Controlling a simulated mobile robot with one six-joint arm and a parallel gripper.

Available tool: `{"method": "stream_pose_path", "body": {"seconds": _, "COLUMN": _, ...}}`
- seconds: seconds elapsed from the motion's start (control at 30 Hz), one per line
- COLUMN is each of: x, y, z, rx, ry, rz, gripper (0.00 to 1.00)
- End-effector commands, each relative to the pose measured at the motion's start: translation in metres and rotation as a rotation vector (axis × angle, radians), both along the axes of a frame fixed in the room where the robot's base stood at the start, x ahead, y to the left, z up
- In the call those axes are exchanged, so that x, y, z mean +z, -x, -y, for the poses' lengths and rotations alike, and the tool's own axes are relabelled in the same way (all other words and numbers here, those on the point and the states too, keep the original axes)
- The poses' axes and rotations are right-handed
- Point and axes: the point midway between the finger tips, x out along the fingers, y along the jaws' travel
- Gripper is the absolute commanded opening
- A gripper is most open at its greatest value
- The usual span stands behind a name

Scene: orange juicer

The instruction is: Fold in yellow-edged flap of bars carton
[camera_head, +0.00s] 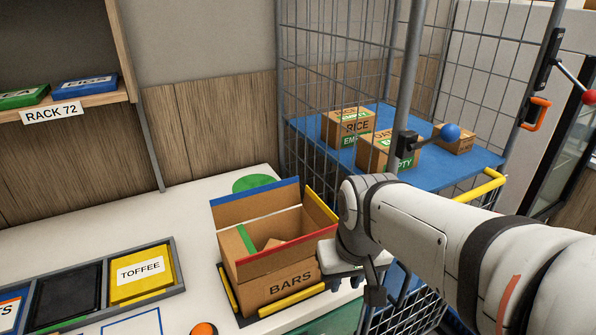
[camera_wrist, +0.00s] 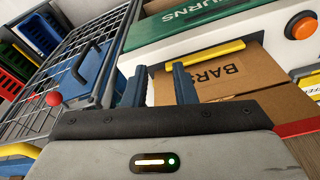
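The bars carton (camera_head: 278,284) stands open on the counter, and its printed front also shows in the wrist view (camera_wrist: 222,72). Its yellow-edged flap (camera_head: 320,208) stands up on the carton's right side. The blue-edged flap (camera_head: 258,203) stands up at the back, and the red-edged flap (camera_head: 285,254) is along the front. A green-edged flap (camera_head: 245,238) shows at the left. Contact with the flap cannot be told.
A wire cage cart (camera_head: 340,60) with a blue shelf holding small cartons stands behind and right of my arm. The carton sits in a dark holder with yellow bars (camera_head: 292,303). A toffee bin (camera_head: 141,272) is at the left. An orange button (camera_head: 204,328) is in front.

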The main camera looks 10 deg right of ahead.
Motion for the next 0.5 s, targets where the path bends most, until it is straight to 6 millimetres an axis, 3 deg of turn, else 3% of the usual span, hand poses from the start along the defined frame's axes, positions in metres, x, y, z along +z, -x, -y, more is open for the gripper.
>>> {"method": "stream_pose_path", "body": {"seconds": 0.03, "x": 0.026, "y": -0.015, "z": -0.003, "rx": 0.023, "ry": -0.004, "rz": -0.02, "gripper": 0.25}}
{"method": "stream_pose_path", "body": {"seconds": 0.2, "x": 0.083, "y": -0.072, "z": 0.0, "rx": 0.098, "ry": -0.033, "rz": -0.101, "gripper": 0.25}}
{"method": "stream_pose_path", "body": {"seconds": 0.5, "x": 0.092, "y": -0.159, "z": 0.008, "rx": 0.232, "ry": -0.097, "rz": -0.189, "gripper": 0.25}}
